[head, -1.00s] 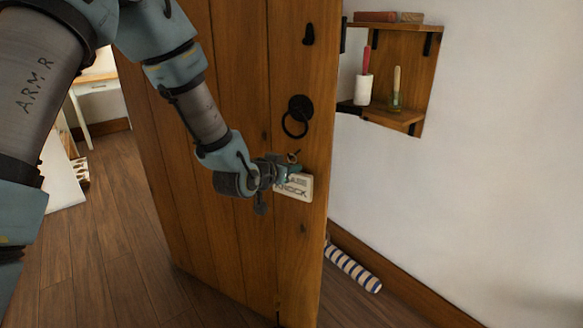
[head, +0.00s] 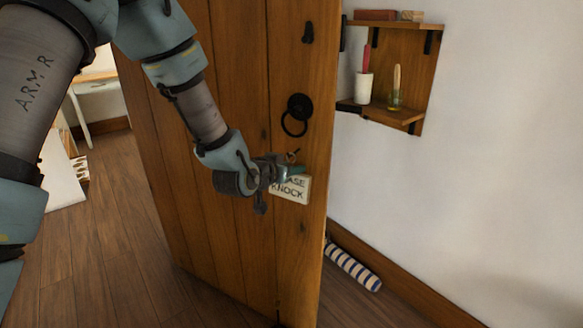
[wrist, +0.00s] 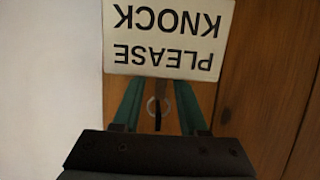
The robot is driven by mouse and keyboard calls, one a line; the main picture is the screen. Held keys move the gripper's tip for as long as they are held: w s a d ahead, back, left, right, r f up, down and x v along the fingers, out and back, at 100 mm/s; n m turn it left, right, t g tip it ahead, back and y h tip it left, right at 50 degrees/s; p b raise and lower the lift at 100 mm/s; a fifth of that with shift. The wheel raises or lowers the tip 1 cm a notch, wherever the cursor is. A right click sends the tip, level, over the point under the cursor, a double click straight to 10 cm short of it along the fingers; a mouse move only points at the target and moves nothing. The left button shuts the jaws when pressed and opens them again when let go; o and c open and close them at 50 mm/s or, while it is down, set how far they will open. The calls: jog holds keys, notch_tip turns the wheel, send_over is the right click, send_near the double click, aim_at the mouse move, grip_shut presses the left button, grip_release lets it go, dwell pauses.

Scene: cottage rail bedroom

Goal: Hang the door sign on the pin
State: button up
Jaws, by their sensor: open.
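The door sign (head: 291,190) is a cream plate reading PLEASE KNOCK, in front of the wooden door, below its black ring handle. In the wrist view the sign (wrist: 168,38) appears upside down, with a brown strap (wrist: 160,91) running from its top edge to a metal ring (wrist: 151,106). A thin dark piece, perhaps the pin (wrist: 158,122), shows at the ring; I cannot tell whether it passes through. My gripper (head: 292,171) is open just above the plate. In the wrist view its teal fingers (wrist: 159,104) stand apart on either side of the strap and ring.
The wooden door (head: 230,100) stands ajar, with a black ring handle (head: 295,115) above my gripper. A wall shelf (head: 385,112) with small items is to the right. A striped roll (head: 352,267) lies on the floor by the wall.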

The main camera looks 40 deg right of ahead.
dwell(0.8)
jog(key=b+v, duration=0.2)
jog(key=v, duration=0.9)
jog(key=w+a+f+n+t+y, duration=0.1)
jog(key=w+a+n+y, duration=0.2)
jog(key=a, duration=0.4)
jog(key=w+a+f+n+y+p, duration=0.1)
jog(key=w+a+y, duration=0.1)
jog(key=w+a, duration=0.4)
jog(key=w+a+n+t+y, duration=0.1)
jog(key=w+a+n+y, duration=0.2)
jog(key=a, duration=0.5)
jog(key=s+a+n+g+y, duration=0.2)
jog(key=s+a+n, duration=0.1)
jog(key=a, duration=0.8)
jog(key=s+a+r+n+g+y+p, duration=0.1)
jog(key=s+a+n+g+y, duration=0.1)
jog(key=a, duration=0.9)
jog(key=shift+s+a+n+g+y, duration=0.3)
jog(key=shift+s+a+n+g, duration=0.1)
jog(key=shift+s+n, duration=0.15)
